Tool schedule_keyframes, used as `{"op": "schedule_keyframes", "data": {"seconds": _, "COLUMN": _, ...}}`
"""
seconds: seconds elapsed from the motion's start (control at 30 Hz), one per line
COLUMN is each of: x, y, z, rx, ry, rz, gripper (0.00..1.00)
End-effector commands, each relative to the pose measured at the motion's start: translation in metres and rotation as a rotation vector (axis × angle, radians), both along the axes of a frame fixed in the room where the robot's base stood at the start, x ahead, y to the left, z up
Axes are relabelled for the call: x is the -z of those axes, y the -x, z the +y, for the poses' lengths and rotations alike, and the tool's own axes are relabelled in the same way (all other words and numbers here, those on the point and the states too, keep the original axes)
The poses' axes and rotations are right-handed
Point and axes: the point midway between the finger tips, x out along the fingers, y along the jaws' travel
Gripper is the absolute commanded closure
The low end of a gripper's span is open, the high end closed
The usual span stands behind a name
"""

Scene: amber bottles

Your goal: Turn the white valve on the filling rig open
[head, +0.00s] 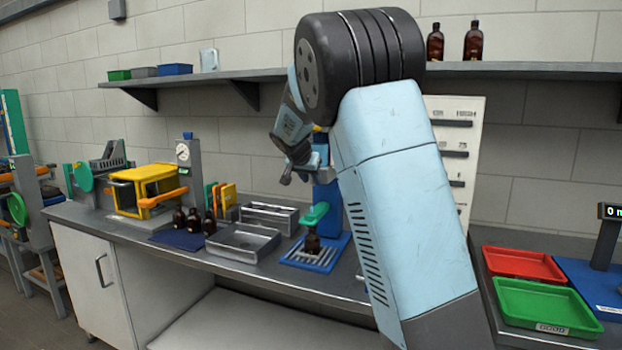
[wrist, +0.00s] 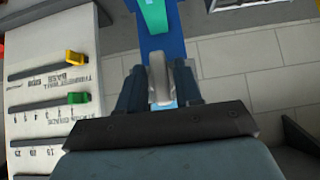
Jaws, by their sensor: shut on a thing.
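The filling rig is a blue column (head: 326,202) on a blue base with a grate, with a green spout (head: 314,214) over an amber bottle (head: 312,243). My gripper (head: 296,168) is at the top of the rig, left of my raised arm. In the wrist view my gripper (wrist: 160,88) has its dark fingers shut on the pale handle of the white valve (wrist: 157,66), which points toward me. The blue column and green spout show beyond it. In the head view the valve is mostly hidden by my gripper.
A white slider panel (head: 460,112) stands behind my arm; it also shows at left in the wrist view (wrist: 40,110). A steel tray (head: 243,243), several amber bottles and a yellow frame (head: 150,185) are left of the rig. A shelf (head: 200,77) runs above.

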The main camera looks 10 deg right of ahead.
Motion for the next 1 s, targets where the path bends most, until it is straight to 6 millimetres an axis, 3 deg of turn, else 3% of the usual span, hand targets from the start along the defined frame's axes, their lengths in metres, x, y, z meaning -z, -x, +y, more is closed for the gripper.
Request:
{"op": "schedule_keyframes", "data": {"seconds": 0.2, "x": -0.003, "y": -0.001, "z": -0.003, "rx": 0.003, "ry": 0.001, "rz": -0.006, "gripper": 0.96}}
{"op": "schedule_keyframes", "data": {"seconds": 0.23, "x": -0.003, "y": -0.001, "z": -0.003, "rx": 0.003, "ry": 0.001, "rz": -0.006, "gripper": 0.63}}
{"op": "schedule_keyframes", "data": {"seconds": 0.3, "x": -0.003, "y": -0.001, "z": -0.003, "rx": 0.003, "ry": 0.001, "rz": -0.006, "gripper": 0.56}}
{"op": "schedule_keyframes", "data": {"seconds": 0.67, "x": -0.007, "y": 0.003, "z": 0.002, "rx": -0.001, "ry": -0.001, "rz": -0.006, "gripper": 0.55}}
{"op": "schedule_keyframes", "data": {"seconds": 1.0, "x": -0.047, "y": 0.036, "z": 0.025, "rx": -0.003, "ry": -0.003, "rz": -0.007, "gripper": 0.55}}
